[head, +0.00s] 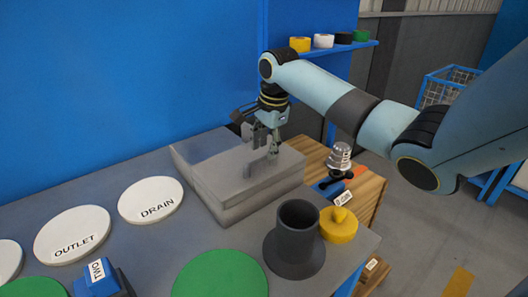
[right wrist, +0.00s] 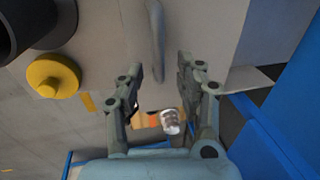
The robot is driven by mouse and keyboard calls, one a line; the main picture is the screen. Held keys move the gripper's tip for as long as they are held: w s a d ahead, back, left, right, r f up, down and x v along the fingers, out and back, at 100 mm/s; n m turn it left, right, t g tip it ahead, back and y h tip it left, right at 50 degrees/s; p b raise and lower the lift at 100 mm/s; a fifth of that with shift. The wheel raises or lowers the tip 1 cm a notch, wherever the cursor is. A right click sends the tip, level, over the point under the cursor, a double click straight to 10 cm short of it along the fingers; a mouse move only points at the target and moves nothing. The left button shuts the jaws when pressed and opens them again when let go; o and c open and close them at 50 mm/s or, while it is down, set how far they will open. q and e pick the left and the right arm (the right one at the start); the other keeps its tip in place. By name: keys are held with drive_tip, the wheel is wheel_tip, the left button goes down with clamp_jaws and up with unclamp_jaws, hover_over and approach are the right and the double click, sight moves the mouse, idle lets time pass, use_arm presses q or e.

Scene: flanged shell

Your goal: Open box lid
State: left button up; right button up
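A grey box (head: 222,190) stands on the dark workbench, with its flat grey lid (head: 215,165) lying level on top. My right gripper (head: 264,150) points down close above the lid's right part. A thin grey bar handle (right wrist: 156,40) shows on the lid just beyond the fingertips, in line with the gap. I cannot tell whether a finger touches the lid. My left gripper is not in view.
A dark flanged pipe (head: 296,245) and a yellow knobbed plug (head: 339,225) stand in front of the box. White discs marked DRAIN (head: 150,200) and OUTLET (head: 72,234) lie to its left. A green disc (head: 220,277) lies at the front. A blue wall rises behind.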

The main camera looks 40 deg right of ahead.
drive_tip(key=shift+w+f, duration=0.15)
drive_tip(key=shift+f, duration=1)
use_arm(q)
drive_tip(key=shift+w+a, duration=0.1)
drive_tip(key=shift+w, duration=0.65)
use_arm(e)
clamp_jaws()
